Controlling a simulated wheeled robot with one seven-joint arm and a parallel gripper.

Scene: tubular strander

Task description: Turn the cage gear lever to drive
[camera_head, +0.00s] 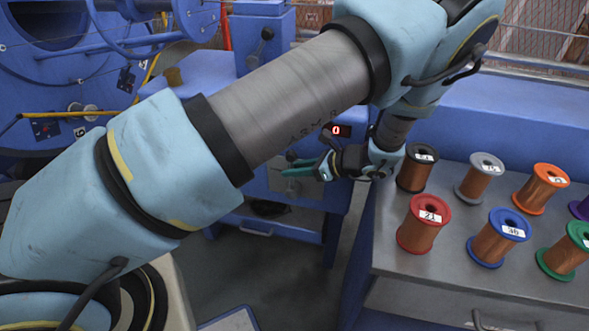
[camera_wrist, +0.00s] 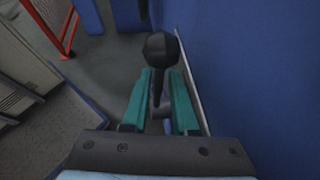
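A lever with a black faceted knob (camera_wrist: 161,50) and a thin dark stem (camera_wrist: 158,88) stands out beside a blue surface in the wrist view. My gripper (camera_wrist: 160,72) has its two teal fingers apart, one on each side of the stem, just below the knob. Gaps seem to show between stem and fingers. In the head view my gripper (camera_head: 296,168) is at the front of a blue machine cabinet, over a pale plate (camera_head: 298,185). The lever there is mostly hidden by the gripper. Another black-knobbed lever (camera_head: 262,42) stands on the blue housing behind.
A red lit display (camera_head: 336,131) reading 0 is on the cabinet above my gripper. A metal-topped bench (camera_head: 450,262) with several wire spools, including a red one (camera_head: 424,222), stands to the right. Blue strander wheels (camera_head: 90,60) are at the left. Open floor lies below.

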